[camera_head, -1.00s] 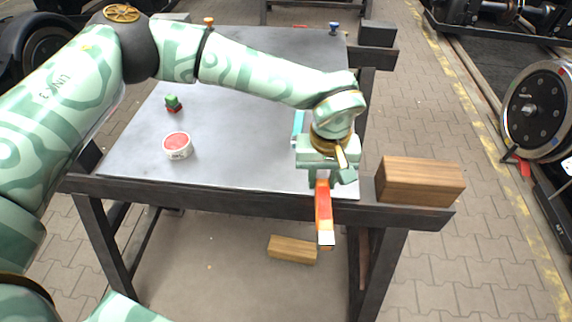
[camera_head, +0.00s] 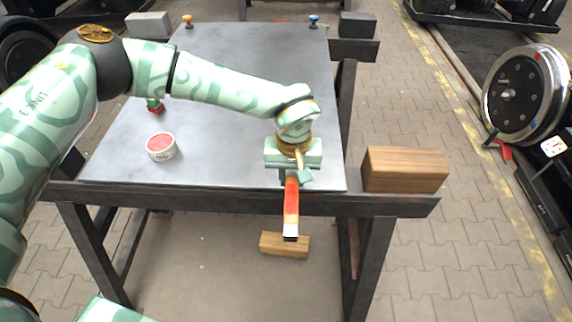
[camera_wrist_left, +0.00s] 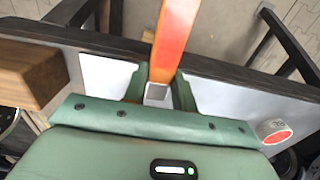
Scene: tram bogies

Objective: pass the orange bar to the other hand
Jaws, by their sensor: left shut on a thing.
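The orange bar (camera_head: 291,205) has a pale end and sticks out past the table's front edge, toward me. My left gripper (camera_head: 292,175) is shut on the bar's far end, over the front edge of the table (camera_head: 225,120). In the left wrist view the bar (camera_wrist_left: 175,40) stands between the two green fingers of the left gripper (camera_wrist_left: 159,90), its near end showing between them. My right gripper is in neither view.
A wooden block (camera_head: 405,169) sits on the table frame's right front corner. Another wooden block (camera_head: 284,245) lies lower, below the front edge. A white tub with a red top (camera_head: 161,147) and a small green and red piece (camera_head: 155,105) stand on the table's left.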

